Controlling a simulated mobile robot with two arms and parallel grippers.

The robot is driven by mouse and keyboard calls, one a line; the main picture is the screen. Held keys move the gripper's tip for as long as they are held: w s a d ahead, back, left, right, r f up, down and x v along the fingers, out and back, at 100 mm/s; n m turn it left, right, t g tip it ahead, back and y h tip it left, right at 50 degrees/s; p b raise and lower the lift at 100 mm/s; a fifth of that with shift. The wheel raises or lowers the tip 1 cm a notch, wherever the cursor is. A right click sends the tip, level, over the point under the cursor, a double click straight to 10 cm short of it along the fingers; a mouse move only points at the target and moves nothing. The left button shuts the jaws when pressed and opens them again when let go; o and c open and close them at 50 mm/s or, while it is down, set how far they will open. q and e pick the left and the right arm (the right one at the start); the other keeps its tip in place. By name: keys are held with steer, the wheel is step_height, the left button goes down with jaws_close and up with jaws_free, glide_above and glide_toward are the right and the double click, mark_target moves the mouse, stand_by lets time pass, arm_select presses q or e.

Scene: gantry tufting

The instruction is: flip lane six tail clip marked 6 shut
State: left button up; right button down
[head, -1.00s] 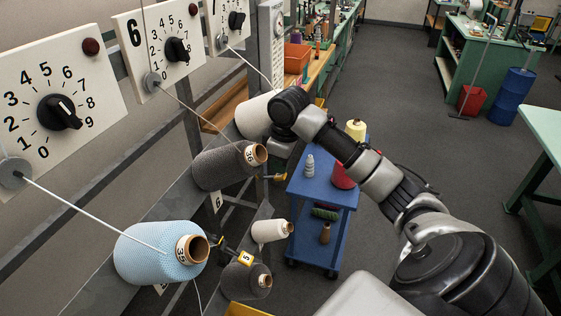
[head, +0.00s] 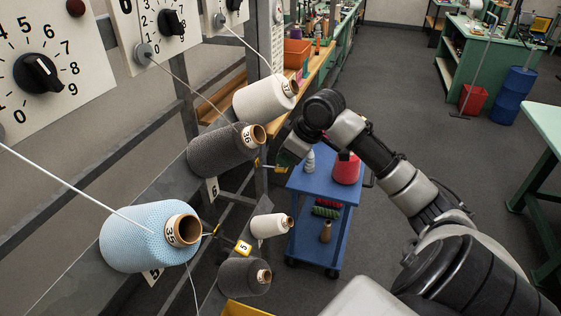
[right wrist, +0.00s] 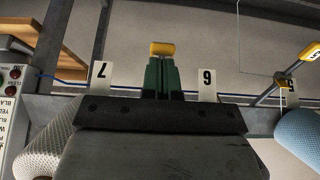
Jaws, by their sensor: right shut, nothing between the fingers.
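The lane six tail clip (head: 270,167) is a small dark clip with yellow ends, beside the white 6 label (head: 212,190) in the head view. It reaches out to the right. In the right wrist view its yellow tab (right wrist: 162,48) shows just past my fingertips, left of the 6 label (right wrist: 207,84); its number is not readable. My right gripper (head: 284,159) is shut and empty, close by the clip. In the right wrist view its green fingers (right wrist: 162,76) point at the tab. I cannot tell whether they touch. My left gripper is out of view.
The lane five clip (head: 243,247) sticks out lower down, beside the blue yarn cone (head: 145,238). A grey cone (head: 218,150) and a white cone (head: 262,101) sit close to my right gripper. A blue trolley (head: 325,186) stands below it. Open floor lies to the right.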

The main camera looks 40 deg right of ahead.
arm_select(q)
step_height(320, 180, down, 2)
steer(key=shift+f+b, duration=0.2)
steer(key=shift+b, duration=0.45)
arm_select(e)
steer(key=shift+s+d+f+t+y, duration=0.15)
steer(key=shift+f+t+y, duration=0.1)
steer(key=shift+f+t, duration=0.2)
steer(key=shift+s+f+t+y, duration=0.15)
steer(key=shift+f+t+y, duration=0.1)
steer(key=shift+f+t, duration=0.15)
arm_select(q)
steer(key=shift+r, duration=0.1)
arm_select(e)
steer(key=shift+r, duration=0.1)
arm_select(q)
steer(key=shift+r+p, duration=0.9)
steer(key=shift+p, duration=0.1)
arm_select(e)
steer(key=shift+r, duration=0.7)
